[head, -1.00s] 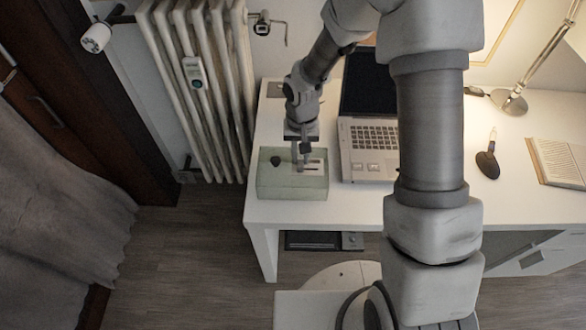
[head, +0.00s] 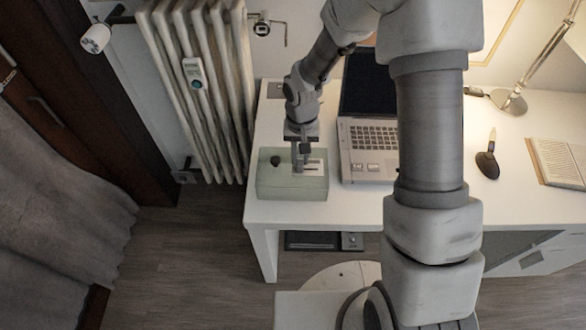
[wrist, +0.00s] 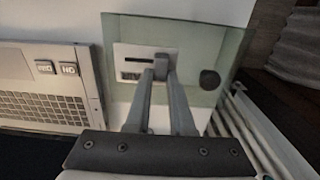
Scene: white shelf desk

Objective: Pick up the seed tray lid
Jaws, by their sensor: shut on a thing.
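The seed tray lid (head: 275,178) is the pale green, see-through top of a box-shaped seed tray (head: 290,192) at the left end of the white desk. It has a dark round knob and a light panel with slots. In the wrist view the lid (wrist: 200,48) lies flat below my gripper. My gripper (head: 298,168) points down at the lid's panel. In the wrist view my gripper's fingers (wrist: 160,72) are shut on a small grey upright grip on that panel. The lid appears to rest on the tray; the join between them is hard to make out.
An open laptop (head: 368,138) stands just right of the tray. A white radiator (head: 205,95) stands left of the desk.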

